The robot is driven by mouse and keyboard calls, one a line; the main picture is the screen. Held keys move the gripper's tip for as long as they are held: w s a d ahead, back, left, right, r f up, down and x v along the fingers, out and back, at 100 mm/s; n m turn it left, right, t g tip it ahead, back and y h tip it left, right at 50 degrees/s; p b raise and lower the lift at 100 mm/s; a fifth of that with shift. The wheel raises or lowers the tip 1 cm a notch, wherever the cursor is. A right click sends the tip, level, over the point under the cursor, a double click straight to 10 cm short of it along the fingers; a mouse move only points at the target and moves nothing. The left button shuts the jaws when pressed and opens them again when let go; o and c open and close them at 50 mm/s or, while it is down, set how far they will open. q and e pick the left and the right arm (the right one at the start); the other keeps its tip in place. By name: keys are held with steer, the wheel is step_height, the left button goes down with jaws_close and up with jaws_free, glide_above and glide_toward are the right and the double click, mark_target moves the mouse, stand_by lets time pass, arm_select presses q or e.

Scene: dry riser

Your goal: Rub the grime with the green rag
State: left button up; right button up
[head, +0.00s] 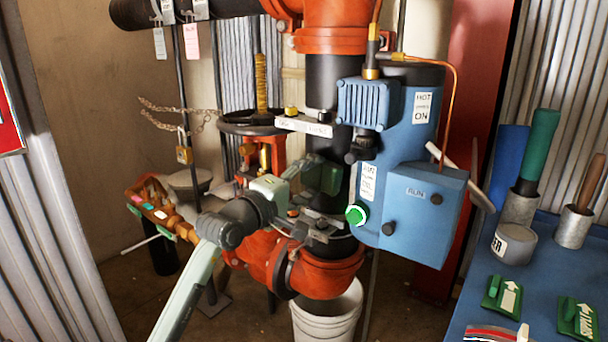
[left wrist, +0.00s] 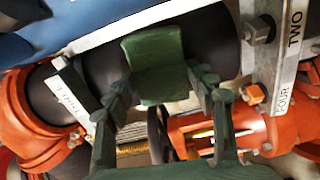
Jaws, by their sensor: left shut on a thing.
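The green rag (head: 331,180) is a small dark green pad against the black pipe (head: 323,90), between the red flanges. It also shows in the left wrist view (left wrist: 153,62), across the black pipe (left wrist: 212,48). My left gripper (head: 313,182) reaches in from the left and is shut on the rag. In the left wrist view my left gripper (left wrist: 165,88) has a finger on each side of it. The rag looks close to or touching the pipe; I cannot tell which. I cannot make out the grime; the rag hides part of the pipe. My right gripper is not in view.
A blue box (head: 420,215) with a round green button stands right of the pipe. A white bucket (head: 328,312) stands below. A blue bench (head: 455,325) with several items is at the right.

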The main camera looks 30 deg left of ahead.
arm_select(q)
steer(key=shift+a+f+b, duration=0.1)
steer(key=shift+a+b, duration=0.5)
steer(key=shift+a, duration=0.05)
steer(key=shift+w+a+b, duration=0.1)
steer(key=shift+a+b, duration=0.35)
steer(key=shift+a, duration=0.9)
steer(key=s+b, duration=0.3)
steer(key=s, duration=0.3)
steer(key=shift+a, duration=0.2)
